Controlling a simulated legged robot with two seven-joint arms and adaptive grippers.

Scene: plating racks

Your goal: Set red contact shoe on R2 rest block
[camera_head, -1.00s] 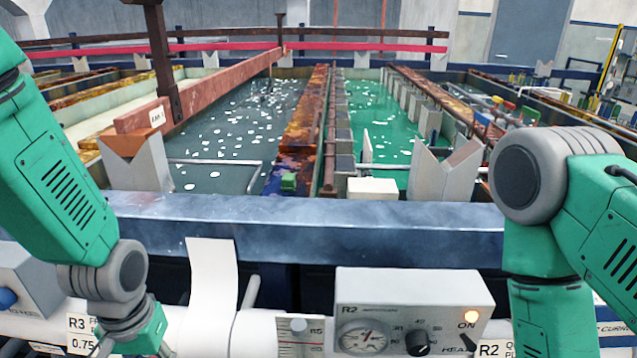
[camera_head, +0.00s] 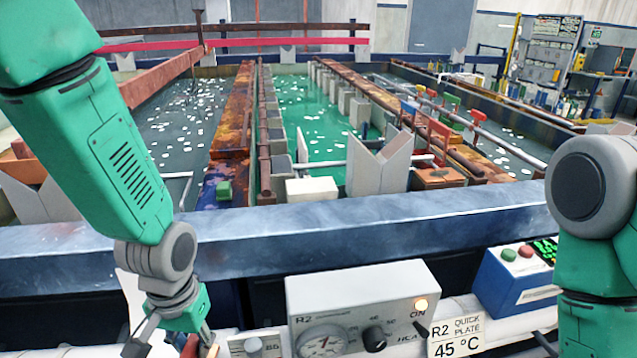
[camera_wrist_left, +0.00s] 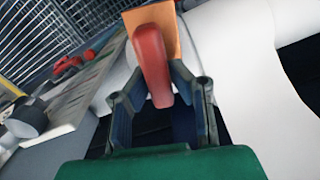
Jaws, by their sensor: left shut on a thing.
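My left gripper (camera_head: 175,346) is low at the left in the head view, in front of the tank's blue rim. It is shut on the red contact shoe (camera_head: 190,346), of which only a small part shows there. In the left wrist view the red shoe (camera_wrist_left: 152,65) stands between the fingers (camera_wrist_left: 160,92), with an orange plate (camera_wrist_left: 155,18) at its far end. A plain white block (camera_head: 312,190) sits behind the rim, left of a pale V-notched block (camera_head: 380,165); I read no R2 mark on either. My right gripper is not clearly visible.
The R2 control box (camera_head: 362,290) and R2 quick plate sign (camera_head: 456,338) stand in front of the rim (camera_head: 300,238). A blue button box (camera_head: 515,280) is to their right. A small green block (camera_head: 224,190) sits on the rusty divider. Green liquid (camera_head: 310,115) lies behind the white block.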

